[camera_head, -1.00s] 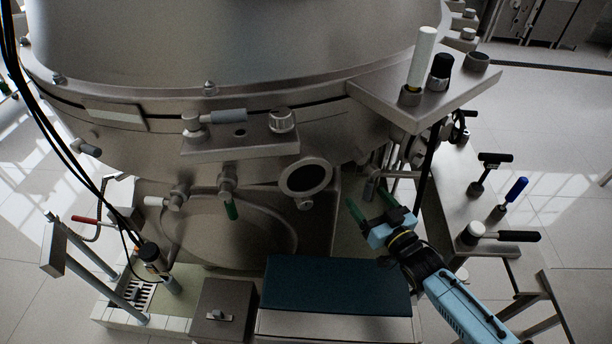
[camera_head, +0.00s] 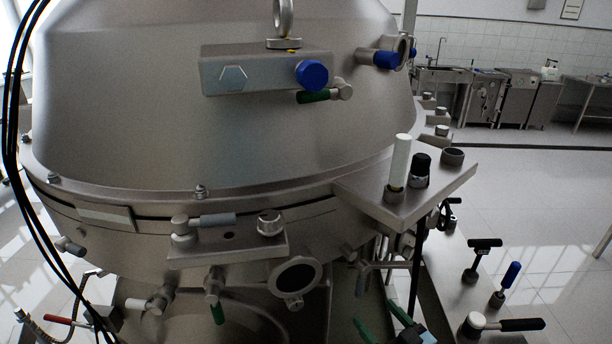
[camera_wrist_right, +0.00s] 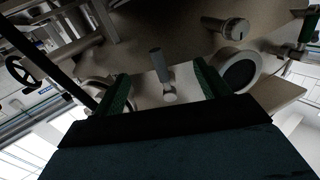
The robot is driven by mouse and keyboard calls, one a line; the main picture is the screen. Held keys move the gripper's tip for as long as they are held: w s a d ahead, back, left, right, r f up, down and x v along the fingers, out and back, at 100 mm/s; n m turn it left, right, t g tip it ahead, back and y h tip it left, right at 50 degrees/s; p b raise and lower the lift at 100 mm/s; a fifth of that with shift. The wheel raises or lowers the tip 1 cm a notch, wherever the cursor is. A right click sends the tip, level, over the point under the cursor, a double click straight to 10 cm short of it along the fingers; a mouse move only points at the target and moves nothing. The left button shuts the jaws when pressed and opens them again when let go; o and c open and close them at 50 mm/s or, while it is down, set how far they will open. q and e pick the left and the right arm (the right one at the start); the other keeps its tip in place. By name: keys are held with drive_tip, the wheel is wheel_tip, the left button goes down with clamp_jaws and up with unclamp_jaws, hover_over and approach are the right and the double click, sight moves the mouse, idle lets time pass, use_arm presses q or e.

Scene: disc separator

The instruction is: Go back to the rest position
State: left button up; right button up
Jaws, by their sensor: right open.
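My right gripper (camera_head: 382,326) shows at the bottom edge of the head view, right of centre. Its two green fingers are apart with nothing between them. In the right wrist view the green fingers (camera_wrist_right: 162,92) are also spread, with a small grey rod-shaped fitting (camera_wrist_right: 160,66) seen beyond the gap; I cannot tell how far away it is. The large steel disc separator (camera_head: 220,120) fills the left and middle of the head view, and the gripper is below and in front of its right side. My left gripper is not in view.
A steel shelf (camera_head: 440,190) with a white cylinder (camera_head: 399,160) and black knob (camera_head: 421,168) juts from the separator. A side bench (camera_head: 455,285) carries black and blue handles. Black cables (camera_head: 12,150) hang at left. Floor (camera_head: 550,200) at right is open.

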drive_tip(key=s+d+m+g+h, duration=0.1)
drive_tip(key=s+d+g+h, duration=0.25)
drive_tip(key=s, duration=0.55)
drive_tip(key=s+d+m+g+h, duration=0.1)
drive_tip(key=s+d+g+h, duration=0.1)
drive_tip(key=s+g, duration=0.5)
drive_tip(key=s+d+m+g+h, duration=0.1)
drive_tip(key=s+d+g+h, duration=0.15)
drive_tip(key=s, duration=0.85)
wheel_tip(320, 180, down, 36)
drive_tip(key=s+r+b, duration=0.1)
drive_tip(key=s+b, duration=0.1)
drive_tip(key=b, duration=0.8)
drive_tip(key=s+d+f+b, duration=0.1)
drive_tip(key=s+f+b, duration=0.3)
drive_tip(key=s+f, duration=0.3)
drive_tip(key=s+d+f+g+b, duration=0.1)
drive_tip(key=s+f+b, duration=0.3)
drive_tip(key=s+f, duration=0.4)
wheel_tip(320, 180, down, 7)
drive_tip(key=shift+s+d+h, duration=0.15)
drive_tip(key=shift+s+h, duration=0.05)
drive_tip(key=shift+h, duration=0.2)
